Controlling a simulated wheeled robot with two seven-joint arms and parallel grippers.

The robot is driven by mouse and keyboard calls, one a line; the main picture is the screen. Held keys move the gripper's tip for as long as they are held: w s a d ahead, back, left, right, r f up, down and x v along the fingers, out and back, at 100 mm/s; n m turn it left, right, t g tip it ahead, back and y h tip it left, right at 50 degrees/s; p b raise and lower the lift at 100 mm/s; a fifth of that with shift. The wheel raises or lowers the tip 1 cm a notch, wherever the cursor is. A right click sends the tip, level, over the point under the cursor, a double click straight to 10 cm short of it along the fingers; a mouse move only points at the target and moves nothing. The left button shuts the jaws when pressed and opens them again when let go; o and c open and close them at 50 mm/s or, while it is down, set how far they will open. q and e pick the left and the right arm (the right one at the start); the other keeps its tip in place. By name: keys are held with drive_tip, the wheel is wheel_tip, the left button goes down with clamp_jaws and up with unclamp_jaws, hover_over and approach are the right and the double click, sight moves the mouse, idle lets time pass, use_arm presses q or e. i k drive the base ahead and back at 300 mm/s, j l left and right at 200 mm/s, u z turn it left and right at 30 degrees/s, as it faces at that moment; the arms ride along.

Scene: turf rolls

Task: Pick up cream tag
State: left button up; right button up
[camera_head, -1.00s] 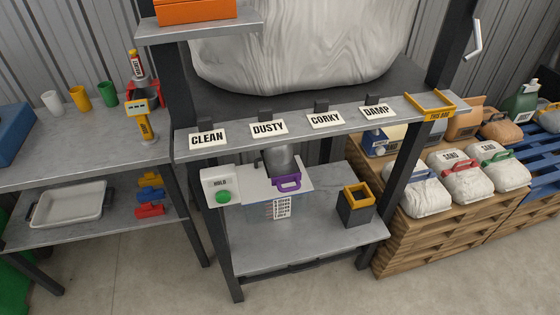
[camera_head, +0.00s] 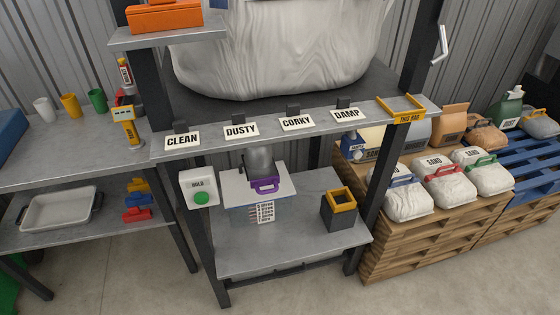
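A yellow frame lettered THIS BAG (camera_head: 407,119) sits at the shelf's right end. Neither of my grippers is in view.
A large whitish bag (camera_head: 275,60) rests behind the tags. Below are a HOLD box with a green button (camera_head: 198,187), a purple-handled scoop (camera_head: 265,185) and a dark yellow-rimmed bin (camera_head: 339,210). Sand bags (camera_head: 408,200) lie on pallets at right. Concrete floor in front is clear.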

sight(293, 121)
drive_tip(key=u, duration=0.45)
drive_tip(key=l+u, duration=0.9)
drive_tip(key=k+l, duration=0.1)
drive_tip(key=l, duration=0.3)
drive_tip(key=k+l+u, duration=0.15)
drive_tip(key=l, duration=0.2)
drive_tip(key=k+l, duration=0.1)
drive_tip(key=l, duration=0.3)
drive_tip(key=k+l+u, duration=0.15)
drive_tip(key=l, duration=0.2)
drive_tip(key=i, duration=0.05)
